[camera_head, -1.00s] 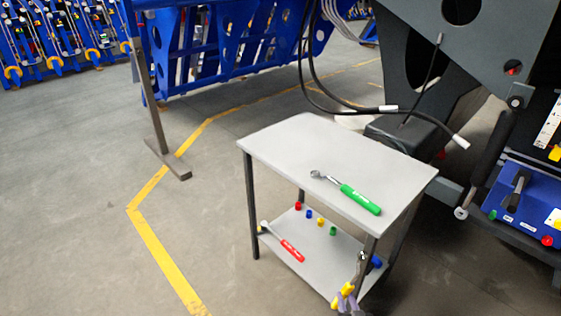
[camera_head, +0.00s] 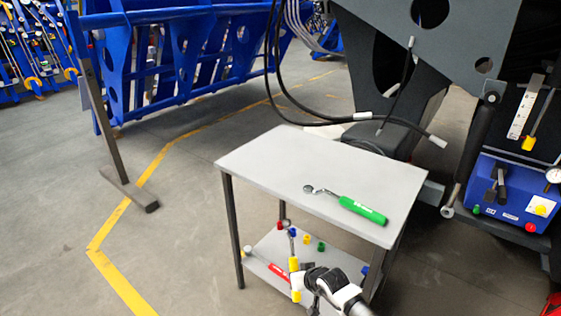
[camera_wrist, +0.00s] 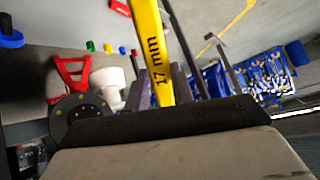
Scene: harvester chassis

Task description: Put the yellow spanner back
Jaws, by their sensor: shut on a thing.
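The yellow spanner (camera_head: 294,265) is in my gripper (camera_head: 302,275), shown roughly upright in the head view in front of the cart's lower shelf. A green-handled spanner (camera_head: 362,209) lies on the cart's top. A red-handled one (camera_head: 280,274) lies on the lower shelf, partly hidden by my gripper.
The grey two-shelf cart (camera_head: 270,160) has thin dark legs. Small coloured pieces (camera_head: 307,239) stand on its lower shelf. Hoses (camera_head: 300,118) hang behind the cart near the dark machine (camera_head: 440,60). A blue box (camera_head: 510,195) is at right.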

